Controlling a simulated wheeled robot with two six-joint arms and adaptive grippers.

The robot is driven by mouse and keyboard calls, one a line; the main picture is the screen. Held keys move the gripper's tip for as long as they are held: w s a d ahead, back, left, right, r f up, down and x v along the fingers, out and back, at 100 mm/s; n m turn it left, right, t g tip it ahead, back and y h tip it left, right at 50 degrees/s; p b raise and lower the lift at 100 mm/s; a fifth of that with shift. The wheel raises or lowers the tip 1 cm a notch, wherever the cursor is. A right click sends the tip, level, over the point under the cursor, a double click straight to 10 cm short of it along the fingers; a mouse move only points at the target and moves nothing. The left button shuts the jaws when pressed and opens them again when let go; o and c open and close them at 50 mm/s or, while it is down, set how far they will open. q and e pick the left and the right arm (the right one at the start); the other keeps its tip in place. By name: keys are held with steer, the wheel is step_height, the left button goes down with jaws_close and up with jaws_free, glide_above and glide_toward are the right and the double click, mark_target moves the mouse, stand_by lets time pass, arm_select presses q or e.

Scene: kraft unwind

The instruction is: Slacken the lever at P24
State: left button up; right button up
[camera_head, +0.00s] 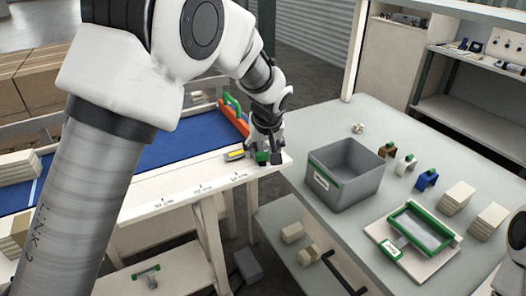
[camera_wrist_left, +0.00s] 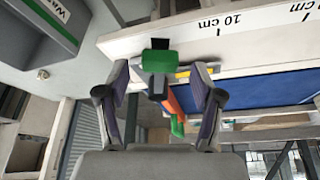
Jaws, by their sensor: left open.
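My left gripper (camera_head: 268,142) is at the near right corner of the blue-topped bench, pointing down. In the left wrist view its two fingers (camera_wrist_left: 160,105) stand apart, open. Between and just beyond them is a small clamp-like part with a green block (camera_wrist_left: 158,61) and a grey piece under it, at the white bench edge. I cannot tell whether the fingers touch it. An orange bar (camera_wrist_left: 172,102) with a green end runs behind; its green handle (camera_head: 232,104) shows in the head view. No P24 mark is readable. My right gripper is not clearly in view.
A grey bin (camera_head: 346,195) stands on the side table close to the right. A white ruler edge (camera_head: 165,203) with cm marks borders the blue surface (camera_head: 150,152). A yellow piece (camera_head: 235,155) lies beside the gripper.

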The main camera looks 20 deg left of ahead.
arm_select(q)
steer(key=v, duration=1)
steer(key=shift+r, duration=0.35)
